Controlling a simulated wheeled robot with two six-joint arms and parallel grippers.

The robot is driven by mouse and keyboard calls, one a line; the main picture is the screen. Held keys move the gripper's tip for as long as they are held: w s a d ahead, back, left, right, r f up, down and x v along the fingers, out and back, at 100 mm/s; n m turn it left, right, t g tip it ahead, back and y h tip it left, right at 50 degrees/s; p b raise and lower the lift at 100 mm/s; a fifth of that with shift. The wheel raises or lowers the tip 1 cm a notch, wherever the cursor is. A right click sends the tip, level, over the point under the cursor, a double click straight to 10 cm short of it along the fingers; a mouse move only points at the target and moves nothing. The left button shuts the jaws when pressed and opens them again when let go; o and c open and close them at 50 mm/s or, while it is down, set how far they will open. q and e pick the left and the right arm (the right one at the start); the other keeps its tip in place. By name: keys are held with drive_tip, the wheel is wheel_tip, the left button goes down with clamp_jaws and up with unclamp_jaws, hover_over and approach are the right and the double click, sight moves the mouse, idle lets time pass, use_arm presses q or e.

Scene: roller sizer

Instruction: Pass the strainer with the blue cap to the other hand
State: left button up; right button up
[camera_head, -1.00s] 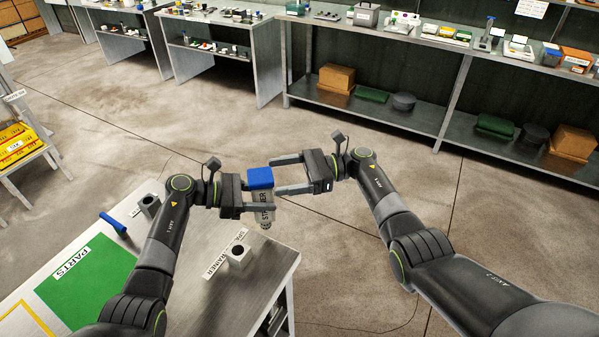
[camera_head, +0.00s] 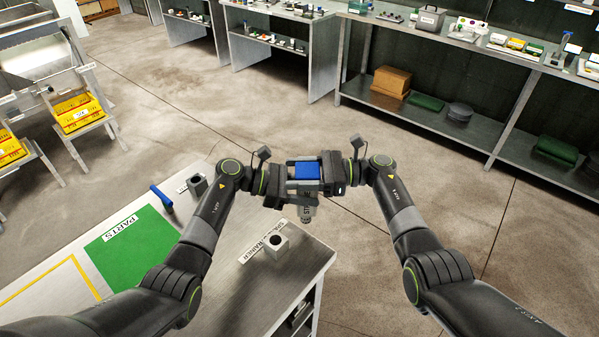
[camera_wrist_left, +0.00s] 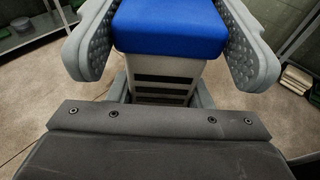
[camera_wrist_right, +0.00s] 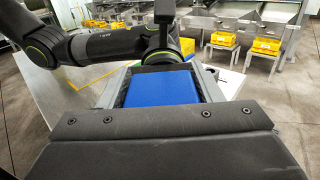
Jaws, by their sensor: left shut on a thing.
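The strainer with the blue cap (camera_head: 308,171) is upright in the air between my two grippers, its grey body (camera_head: 306,211) hanging below them. My left gripper (camera_head: 301,188) is shut on the body, under the cap. My right gripper (camera_head: 310,171) faces it from the right at cap height. The right wrist view shows the blue cap (camera_wrist_right: 162,88) between the fingers. The left fingertips are mostly hidden.
Below is a table (camera_head: 225,268) with a green PARTS mat (camera_head: 132,245), a grey block with a hole (camera_head: 277,246), another such block (camera_head: 197,185) and a blue-handled tool (camera_head: 161,197). Shelves (camera_head: 440,118) line the back. Yellow bins (camera_head: 78,112) stand at left. The floor at right is clear.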

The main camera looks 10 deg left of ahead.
drive_tip(key=c, duration=0.5)
use_arm(q)
drive_tip(key=o, duration=0.7)
drive_tip(key=shift+c, duration=0.2)
use_arm(e)
drive_tip(key=shift+c, duration=0.9)
use_arm(q)
drive_tip(key=o, duration=0.5)
drive_tip(key=shift+a, duration=0.1)
drive_tip(key=v, duration=1.1)
drive_tip(key=shift+a+r, duration=0.15)
drive_tip(key=shift+a, duration=0.25)
